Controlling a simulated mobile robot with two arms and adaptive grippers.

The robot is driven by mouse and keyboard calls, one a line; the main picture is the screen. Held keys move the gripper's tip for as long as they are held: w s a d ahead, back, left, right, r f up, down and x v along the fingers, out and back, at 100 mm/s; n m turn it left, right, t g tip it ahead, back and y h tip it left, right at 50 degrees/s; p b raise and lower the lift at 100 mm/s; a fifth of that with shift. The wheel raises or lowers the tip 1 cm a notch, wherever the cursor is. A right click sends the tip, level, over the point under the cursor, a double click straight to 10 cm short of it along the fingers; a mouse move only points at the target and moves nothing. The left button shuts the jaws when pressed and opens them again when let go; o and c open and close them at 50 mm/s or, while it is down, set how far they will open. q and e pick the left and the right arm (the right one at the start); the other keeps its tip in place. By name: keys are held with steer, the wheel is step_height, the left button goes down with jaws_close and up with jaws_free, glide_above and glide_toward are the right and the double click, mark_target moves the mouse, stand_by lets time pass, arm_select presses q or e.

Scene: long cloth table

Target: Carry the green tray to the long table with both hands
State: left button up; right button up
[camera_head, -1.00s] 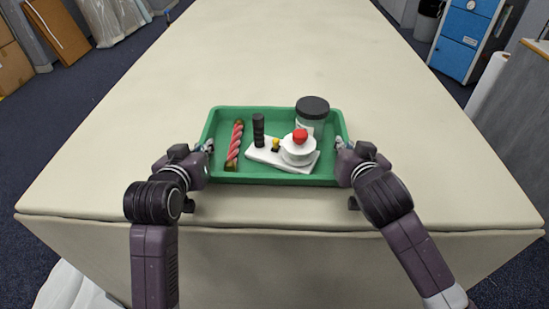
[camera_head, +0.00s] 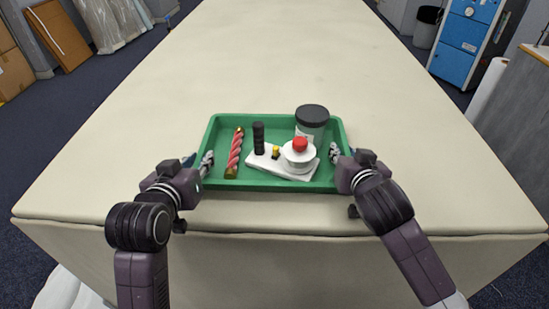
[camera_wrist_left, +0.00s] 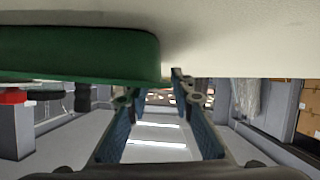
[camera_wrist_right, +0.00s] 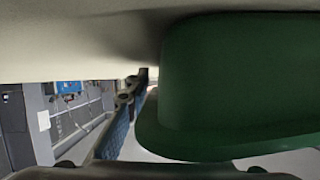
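The green tray (camera_head: 270,185) lies flat on the long table (camera_head: 290,60) near its front edge. My right gripper (camera_head: 335,153) is at the right wall. In the right wrist view one finger (camera_wrist_right: 125,115) stands clear of the tray; the other is hidden.
The table is bare behind the tray and on both sides of it. A blue cabinet (camera_head: 462,40), a dark bin (camera_head: 427,25) and a white roll (camera_head: 487,90) stand right of the table. A brown board (camera_head: 57,35) leans at the far left.

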arm_select(q)
steer(key=v, duration=0.3)
steer(key=shift+s, duration=0.1)
arm_select(e)
steer(key=v, duration=0.7)
steer(key=shift+s+r, duration=0.15)
steer(key=shift+s, duration=0.1)
arm_select(q)
steer(key=shift+r, duration=0.1)
